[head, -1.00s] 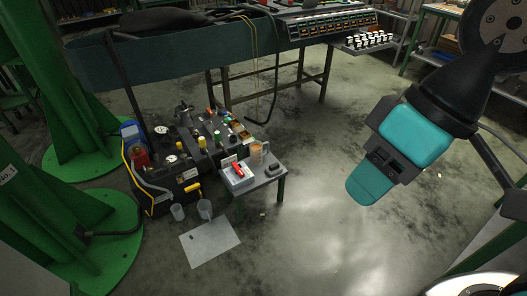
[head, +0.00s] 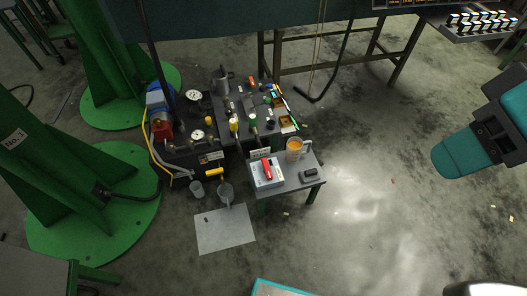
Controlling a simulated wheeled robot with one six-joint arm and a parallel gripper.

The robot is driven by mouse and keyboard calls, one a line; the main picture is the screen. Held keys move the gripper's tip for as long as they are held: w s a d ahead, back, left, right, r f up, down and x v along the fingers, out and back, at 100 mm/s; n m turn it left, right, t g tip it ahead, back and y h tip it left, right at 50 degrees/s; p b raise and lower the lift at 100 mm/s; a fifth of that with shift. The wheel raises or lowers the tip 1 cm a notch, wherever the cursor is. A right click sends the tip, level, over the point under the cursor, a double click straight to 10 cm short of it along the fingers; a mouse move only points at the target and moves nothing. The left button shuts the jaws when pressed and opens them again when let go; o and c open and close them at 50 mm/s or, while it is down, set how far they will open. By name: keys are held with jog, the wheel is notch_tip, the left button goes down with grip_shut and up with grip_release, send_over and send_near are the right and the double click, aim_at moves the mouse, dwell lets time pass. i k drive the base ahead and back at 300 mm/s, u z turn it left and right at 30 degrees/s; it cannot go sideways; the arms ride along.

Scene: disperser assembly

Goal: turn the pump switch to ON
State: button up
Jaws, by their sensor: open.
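A light box with a red lever or handle (head: 267,169) sits on the small grey table (head: 287,189). It looks like the pump switch, but its marking and its ON or OFF position are too small to read. The pump unit, with a blue and red motor (head: 157,112), stands on the floor left of the table.
An amber-filled mug (head: 295,150) and a small dark object (head: 310,174) share the table. A dark bench with gauges and bottles (head: 240,120) adjoins it. Green columns (head: 75,190) stand left. The floor between table and gripper is clear.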

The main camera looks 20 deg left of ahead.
aim_at(267, 170)
jog(key=u, duration=0.5)
jog(key=i, duration=1.05)
jog(key=u, duration=0.55)
